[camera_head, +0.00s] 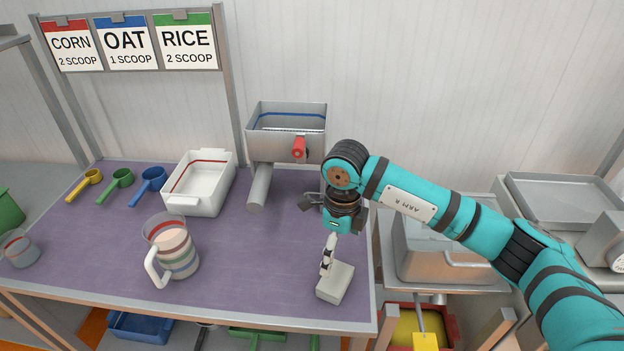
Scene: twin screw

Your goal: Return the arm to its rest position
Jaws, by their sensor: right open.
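My right arm (480,220) is teal with dark bands and comes in from the right. It bends down at the wrist over the right part of the purple-topped table (240,295). My right gripper (334,211) is open, its dark fingers spread to either side, with no object visible between them. It is above and behind a small white block with an upright lever (336,282), and appears apart from it. The wrist hides part of the gripper. My left gripper is not in view.
A metal hopper with a red handle and chute (287,140) stands behind the gripper. A white tub (200,185), striped pitcher (173,250) and yellow, green and blue scoops are farther left. A steel bin (450,265) is beside the table at right.

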